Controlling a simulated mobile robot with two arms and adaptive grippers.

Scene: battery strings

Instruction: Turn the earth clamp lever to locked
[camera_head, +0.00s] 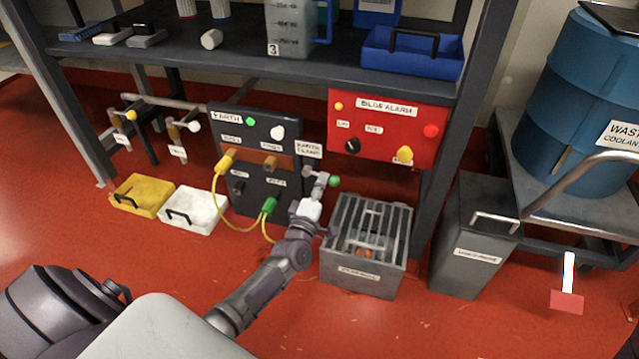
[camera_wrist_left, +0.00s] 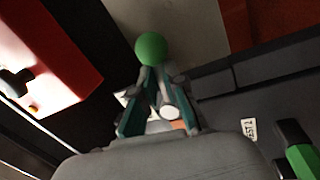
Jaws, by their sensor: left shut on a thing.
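The earth clamp lever has a green ball knob (camera_head: 334,181) and sits at the right side of the dark EARTH panel (camera_head: 262,205), below its EARTH CLAMP label (camera_head: 309,149). My left gripper (camera_head: 322,194) is at the lever, right of the panel. In the left wrist view the green knob (camera_wrist_left: 150,48) shows just past the fingertips of the left gripper (camera_wrist_left: 158,85), which is shut on the lever close to the knob. The fingers partly hide the lever's shaft, and its pivot is not clear. My right gripper is not in view.
A red BILGE ALARM box (camera_head: 385,128) hangs right of the panel. A grey grated bin (camera_head: 362,275) stands below it, close to my left wrist. Yellow (camera_head: 141,196) and white (camera_head: 192,209) trays lie left. A green plug (camera_head: 268,207) with a yellow cable is on the panel.

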